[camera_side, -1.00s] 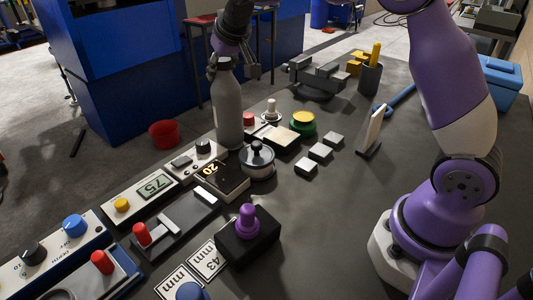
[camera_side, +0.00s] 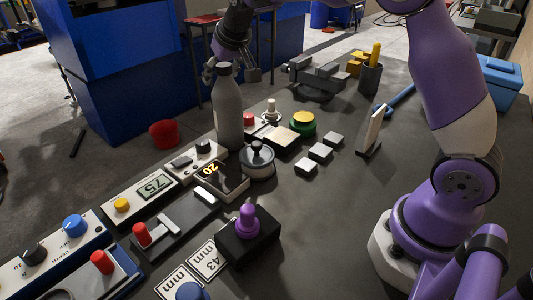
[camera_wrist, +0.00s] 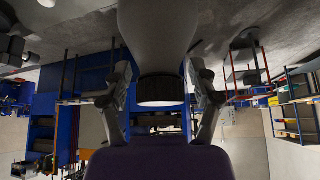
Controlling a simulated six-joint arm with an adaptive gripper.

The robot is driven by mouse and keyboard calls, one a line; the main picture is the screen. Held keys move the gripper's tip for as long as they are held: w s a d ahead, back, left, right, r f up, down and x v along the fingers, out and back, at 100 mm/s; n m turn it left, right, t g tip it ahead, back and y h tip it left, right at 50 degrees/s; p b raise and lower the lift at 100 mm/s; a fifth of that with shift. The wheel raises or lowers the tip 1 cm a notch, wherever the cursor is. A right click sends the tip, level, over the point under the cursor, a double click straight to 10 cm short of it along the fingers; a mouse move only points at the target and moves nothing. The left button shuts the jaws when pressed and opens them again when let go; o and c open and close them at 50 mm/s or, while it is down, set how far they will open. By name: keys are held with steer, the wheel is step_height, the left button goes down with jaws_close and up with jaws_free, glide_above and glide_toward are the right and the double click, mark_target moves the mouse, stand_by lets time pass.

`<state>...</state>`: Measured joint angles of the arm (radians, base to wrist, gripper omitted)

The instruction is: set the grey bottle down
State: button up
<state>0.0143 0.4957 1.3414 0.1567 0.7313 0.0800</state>
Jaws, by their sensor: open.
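My gripper (camera_side: 231,73) is at the bottle's neck, with one finger to the left and the other behind to the right. In the wrist view the bottle (camera_wrist: 158,35) reaches in from the top, its dark ribbed cap (camera_wrist: 161,90) between the fingers of my gripper (camera_wrist: 162,88). The fingers are open, with gaps visible on both sides of the cap.
The round pot (camera_side: 257,164) and a dark box with a yellow 20 (camera_side: 221,179) stand close in front of the bottle. A green and yellow button (camera_side: 303,122) and several small grey blocks (camera_side: 321,152) lie to the right. A red bucket (camera_side: 164,134) is on the floor.

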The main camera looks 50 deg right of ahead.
steer(key=shift+r, duration=0.5)
steer(key=v, duration=1.1)
steer(key=s+f+n, duration=0.1)
steer(key=s+f, duration=0.2)
steer(key=s, duration=0.4)
steer(key=s+a+f+y, duration=0.1)
steer(key=s+f, duration=0.2)
steer(key=s, duration=0.4)
steer(key=s+a+f+n, duration=0.1)
steer(key=s+f, duration=0.2)
steer(key=s, duration=0.5)
steer(key=shift+a+f+n+g, duration=0.25)
steer(key=shift+f+n+g, duration=0.05)
steer(key=shift+g, duration=0.1)
